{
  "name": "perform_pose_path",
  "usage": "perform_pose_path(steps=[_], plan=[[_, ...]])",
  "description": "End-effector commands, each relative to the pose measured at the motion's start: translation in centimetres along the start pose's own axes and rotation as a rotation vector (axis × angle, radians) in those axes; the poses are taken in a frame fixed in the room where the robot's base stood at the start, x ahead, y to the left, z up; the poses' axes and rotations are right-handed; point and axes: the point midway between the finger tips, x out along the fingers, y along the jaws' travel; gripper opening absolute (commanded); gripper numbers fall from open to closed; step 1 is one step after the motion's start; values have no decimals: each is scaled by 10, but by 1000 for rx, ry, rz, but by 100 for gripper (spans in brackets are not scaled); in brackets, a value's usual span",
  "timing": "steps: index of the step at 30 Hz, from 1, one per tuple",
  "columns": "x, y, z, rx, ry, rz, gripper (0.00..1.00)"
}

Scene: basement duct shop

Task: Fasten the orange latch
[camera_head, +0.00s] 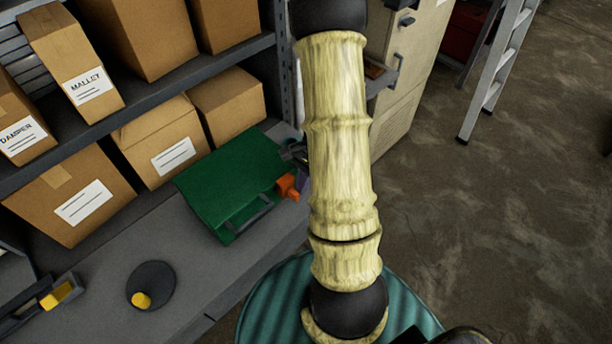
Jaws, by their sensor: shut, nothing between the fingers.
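A green case (225,180) sits on the grey bench in front of the cardboard boxes, with a dark handle (249,215) on its near side. The orange latch (287,186) is at the case's right end, close to the left edge of my arm in the picture. I cannot tell from here whether it is fastened. A small purple part and some dark parts show beside the latch, partly hidden by my arm. My gripper cannot be made out. My arm rises through the middle of the view and leaves at the top edge.
Cardboard boxes (172,145) fill the shelves behind the bench (105,268). A beige cabinet (405,90) stands behind my arm. A stepladder (497,75) stands on open floor at right.

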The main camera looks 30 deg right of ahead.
Motion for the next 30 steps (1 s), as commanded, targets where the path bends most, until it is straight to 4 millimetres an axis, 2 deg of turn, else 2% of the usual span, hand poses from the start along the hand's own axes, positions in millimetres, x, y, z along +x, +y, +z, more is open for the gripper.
perform_pose_path(steps=[17, 26, 30], plan=[[0, 4, 0, 13, -4, -4, 0], [-11, 4, -26, 10, 0, -4, 0], [-22, 3, -37, 3, 4, -6, 0]])
